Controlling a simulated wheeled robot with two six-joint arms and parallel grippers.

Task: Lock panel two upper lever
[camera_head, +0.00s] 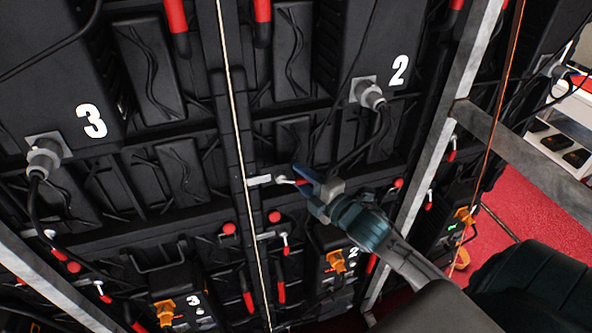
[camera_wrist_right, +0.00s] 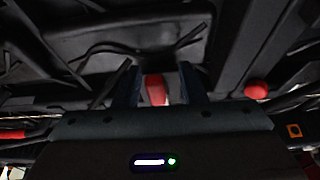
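Panel two (camera_head: 352,40) is a black panel marked with a white 2, at the upper middle of the head view. Its upper lever (camera_head: 284,180) is a pale metal latch at the panel's left edge, with a red handle mostly hidden by my gripper. My right gripper (camera_head: 306,181) is at this lever, its blue fingers apart. In the right wrist view, the red handle (camera_wrist_right: 156,88) shows between the two fingers of the right gripper (camera_wrist_right: 160,75), with gaps on both sides. My left gripper is not in view.
Panel three (camera_head: 93,90) is to the left, past a thin pale cable. Another red-handled lever (camera_head: 286,245) and round red knobs (camera_head: 274,217) are below. A grey metal post (camera_head: 440,130) stands right of panel two. Black cables hang from the grey plug (camera_head: 371,95).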

